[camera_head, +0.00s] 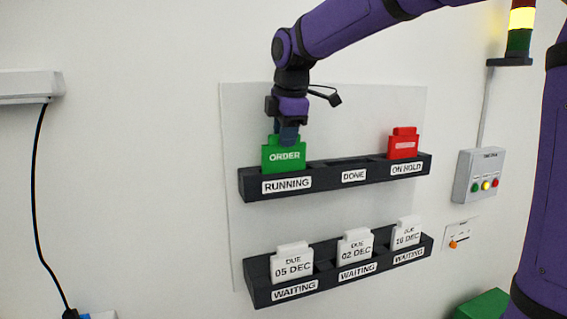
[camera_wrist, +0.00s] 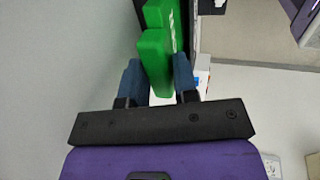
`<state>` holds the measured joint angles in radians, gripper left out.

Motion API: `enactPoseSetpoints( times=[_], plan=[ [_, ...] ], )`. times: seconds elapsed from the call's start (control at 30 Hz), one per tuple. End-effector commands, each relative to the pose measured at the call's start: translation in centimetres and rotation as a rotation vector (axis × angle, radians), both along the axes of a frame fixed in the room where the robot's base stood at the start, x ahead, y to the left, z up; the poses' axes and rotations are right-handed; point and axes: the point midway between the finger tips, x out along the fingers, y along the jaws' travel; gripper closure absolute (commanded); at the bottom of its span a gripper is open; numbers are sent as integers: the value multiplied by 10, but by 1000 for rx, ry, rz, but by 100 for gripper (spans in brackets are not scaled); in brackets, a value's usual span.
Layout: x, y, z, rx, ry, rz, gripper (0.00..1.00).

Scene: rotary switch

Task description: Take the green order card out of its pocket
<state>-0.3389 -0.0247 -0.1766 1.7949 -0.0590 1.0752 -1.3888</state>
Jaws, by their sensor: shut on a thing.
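The green order card (camera_head: 284,157) stands in the RUNNING pocket at the left of the upper dark rack (camera_head: 330,176). My gripper (camera_head: 287,137) comes down from above and is shut on the card's top tab. In the wrist view the green card (camera_wrist: 155,55) sits between the two blue fingers of my gripper (camera_wrist: 157,80). The card's lower edge is hidden by the rack front.
A red card (camera_head: 403,146) stands in the ON HOLD pocket, and the DONE pocket between is empty. White due cards (camera_head: 292,262) stand in the lower rack (camera_head: 325,282). A control box (camera_head: 478,176) and a light tower (camera_head: 520,28) are at the right.

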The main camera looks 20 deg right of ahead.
Motion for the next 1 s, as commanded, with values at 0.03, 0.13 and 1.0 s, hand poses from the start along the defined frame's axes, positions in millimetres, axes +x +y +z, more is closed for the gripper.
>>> enactPoseSetpoints(
  times=[0.03, 0.13, 1.0],
  plan=[
    [0, 0, 0, 0, 1, 0, 86],
    [0, 0, 0, 0, 0, 0, 86],
    [1, 0, 36, 0, -2, 0, 93]
  ],
)
